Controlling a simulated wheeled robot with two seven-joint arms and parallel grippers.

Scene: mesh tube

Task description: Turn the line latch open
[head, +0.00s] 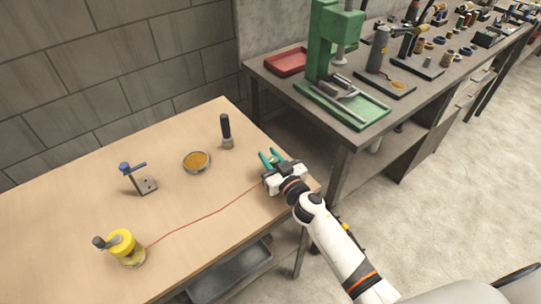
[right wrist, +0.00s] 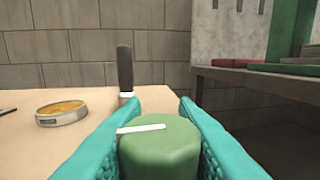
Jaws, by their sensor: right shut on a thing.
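A green round knob with a white bar mark on its top (right wrist: 160,152) sits between the teal fingers of my right gripper (head: 270,158) in the right wrist view, and I take it for the line latch. The fingers press on both of its sides, so the gripper is shut on it. The white mark points roughly left to right. In the head view the gripper largely hides the knob near the table's right corner. A thin red line (head: 205,216) runs from a yellow device with a grey handle (head: 121,247) to beside this gripper. My left gripper is not in view.
On the wooden table (head: 75,205) stand a blue-handled metal fixture (head: 146,186), a round dish with orange contents (head: 196,161) and a dark-handled brush (head: 226,134). A workbench with a green press (head: 328,45) stands beyond the right edge. The front middle of the table is clear.

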